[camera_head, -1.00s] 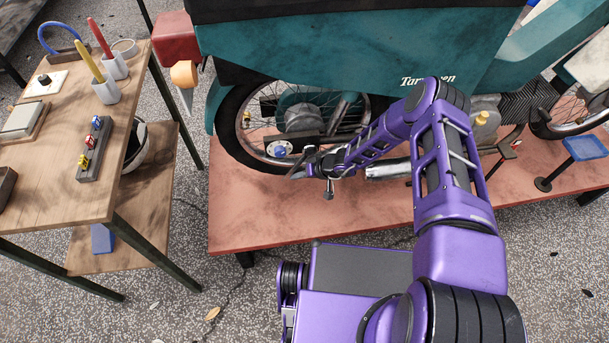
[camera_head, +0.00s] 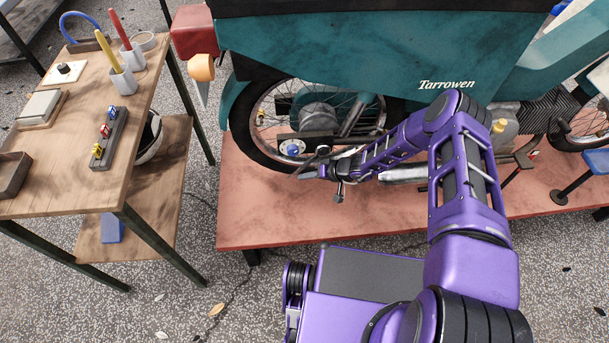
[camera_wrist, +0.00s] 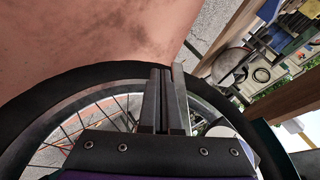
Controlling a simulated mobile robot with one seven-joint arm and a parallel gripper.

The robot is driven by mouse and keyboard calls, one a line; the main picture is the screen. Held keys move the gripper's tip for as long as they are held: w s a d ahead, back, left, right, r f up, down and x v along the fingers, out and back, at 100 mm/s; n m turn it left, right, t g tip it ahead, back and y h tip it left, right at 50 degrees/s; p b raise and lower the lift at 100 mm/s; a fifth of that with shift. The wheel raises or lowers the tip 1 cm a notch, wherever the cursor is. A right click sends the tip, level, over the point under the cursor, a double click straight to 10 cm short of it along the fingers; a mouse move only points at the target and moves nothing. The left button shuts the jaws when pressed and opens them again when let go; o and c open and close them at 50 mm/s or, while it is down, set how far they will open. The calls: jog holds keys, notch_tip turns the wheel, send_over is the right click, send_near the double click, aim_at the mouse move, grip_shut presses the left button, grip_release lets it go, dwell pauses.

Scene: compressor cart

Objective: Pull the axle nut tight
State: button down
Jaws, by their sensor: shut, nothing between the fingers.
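A small blue piece (camera_head: 293,149), which looks like the axle nut, sits on a pale round plate at the hub end of the rear wheel (camera_head: 246,140). My gripper (camera_head: 302,173) is just below and a little right of it in the head view, apart from it, near the lower rim. In the wrist view my gripper (camera_wrist: 165,72) has its two fingers together with nothing between them, in front of the tyre (camera_wrist: 60,95) and spokes. A pale round part shows partly behind the fingers at right; the nut cannot be made out there.
The teal motorbike (camera_head: 370,55) stands on a low reddish platform (camera_head: 270,225). A wooden table (camera_head: 60,160) at left holds cups with tools, a rack of small coloured pieces (camera_head: 108,138) and trays. An orange lamp (camera_head: 201,68) juts out above the wheel's left.

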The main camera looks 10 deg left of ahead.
jog(key=d+r+p, duration=0.1)
jog(key=d, duration=1.1)
jog(key=shift+s+r, duration=0.2)
jog(key=shift+s, duration=0.05)
